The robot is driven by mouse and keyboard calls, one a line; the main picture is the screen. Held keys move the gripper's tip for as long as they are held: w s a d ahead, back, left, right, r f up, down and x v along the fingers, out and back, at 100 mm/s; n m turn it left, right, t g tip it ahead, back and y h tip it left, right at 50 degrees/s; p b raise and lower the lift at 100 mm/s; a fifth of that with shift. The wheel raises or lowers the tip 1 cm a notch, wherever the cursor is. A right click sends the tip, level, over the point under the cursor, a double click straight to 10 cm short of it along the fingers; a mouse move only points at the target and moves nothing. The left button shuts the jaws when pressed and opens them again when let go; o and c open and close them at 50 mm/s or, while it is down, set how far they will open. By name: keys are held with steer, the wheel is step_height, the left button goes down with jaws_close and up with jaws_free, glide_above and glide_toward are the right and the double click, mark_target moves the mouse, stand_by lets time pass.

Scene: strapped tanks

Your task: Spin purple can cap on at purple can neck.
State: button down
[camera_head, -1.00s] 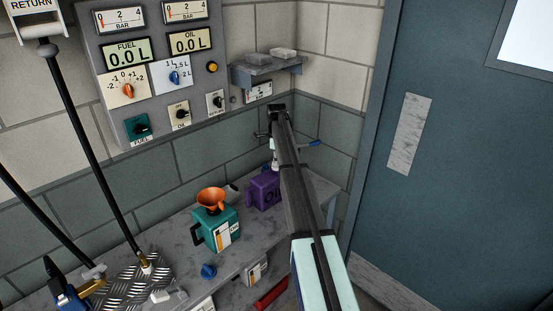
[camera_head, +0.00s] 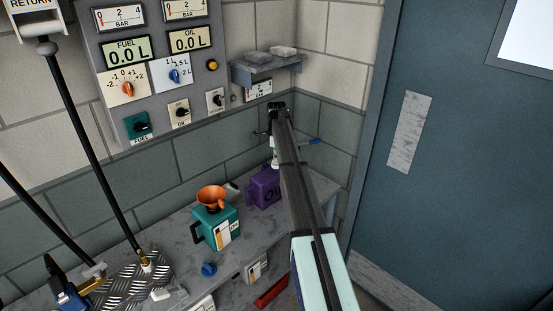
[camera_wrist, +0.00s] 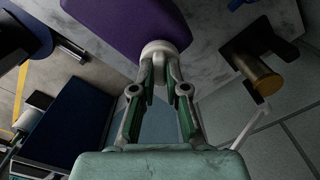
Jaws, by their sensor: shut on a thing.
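The purple can (camera_head: 264,188) stands on the grey bench against the wall, partly hidden behind my arm in the head view. Its purple body (camera_wrist: 125,22) fills the top of the wrist view. My gripper (camera_wrist: 160,68) is shut on a pale rounded piece, apparently the can cap (camera_wrist: 161,47), at the edge of the purple body. The piece overlaps the can in this view. The neck is hidden, so I cannot tell how the cap sits on it.
A teal can (camera_head: 217,228) with an orange funnel (camera_head: 211,197) stands left of the purple can. A blue cap (camera_head: 208,269) lies on the bench in front. A brass-coloured cylinder (camera_wrist: 258,76) is close to my gripper's right. The blue-grey door (camera_head: 460,180) is at right.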

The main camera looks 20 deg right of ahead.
stand_by(0.3)
steer(key=m, duration=0.4)
steer(key=shift+m, duration=0.3)
steer(key=shift+m+p, duration=0.35)
steer(key=shift+m, duration=1.95)
steer(key=m, duration=0.4)
steer(key=shift+m, duration=0.3)
